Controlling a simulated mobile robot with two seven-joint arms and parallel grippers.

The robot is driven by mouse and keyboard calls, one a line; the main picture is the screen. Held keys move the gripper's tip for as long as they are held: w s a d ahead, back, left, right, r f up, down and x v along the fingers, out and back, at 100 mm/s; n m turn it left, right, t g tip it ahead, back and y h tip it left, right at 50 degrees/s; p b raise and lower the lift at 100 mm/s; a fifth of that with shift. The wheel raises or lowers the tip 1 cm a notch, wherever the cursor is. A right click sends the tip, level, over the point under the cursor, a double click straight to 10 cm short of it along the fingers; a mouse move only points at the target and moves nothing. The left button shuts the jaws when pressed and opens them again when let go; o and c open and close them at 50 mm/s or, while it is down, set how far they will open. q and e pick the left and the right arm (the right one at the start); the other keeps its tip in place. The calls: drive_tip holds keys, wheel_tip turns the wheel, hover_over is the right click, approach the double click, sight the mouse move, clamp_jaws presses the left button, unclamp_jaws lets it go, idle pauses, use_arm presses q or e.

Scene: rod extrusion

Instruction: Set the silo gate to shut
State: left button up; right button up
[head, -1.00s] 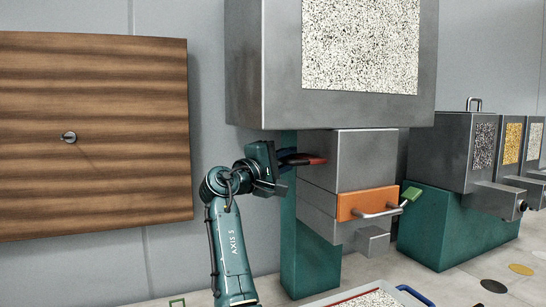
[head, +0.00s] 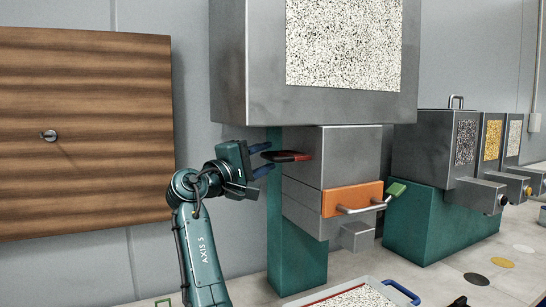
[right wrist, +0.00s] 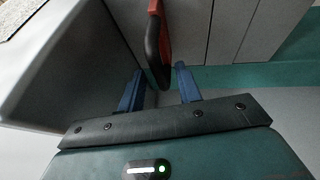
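The silo (head: 246,70) is a large grey hopper with a speckled window, above a grey block (head: 345,145). A red and black handle (head: 290,156) sticks out from the block's left side, nearly level. Which part is the gate I cannot tell for sure. My right gripper (head: 261,160) is open just left of the red and black handle. In the right wrist view the black end of this handle (right wrist: 157,60) lies between the parted blue fingers, with gaps. My left gripper is out of view.
A teal stand (head: 300,260) supports the block. A tray (head: 345,297) of speckled grains stands below at the front. Smaller silos (head: 430,155) stand at the right. A wooden board (head: 80,120) with a knob hangs at the left.

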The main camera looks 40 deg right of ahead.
drive_tip(key=b+v, duration=0.1)
drive_tip(key=v, duration=0.8)
drive_tip(key=shift+r, duration=0.15)
drive_tip(key=shift+s+a, duration=0.1)
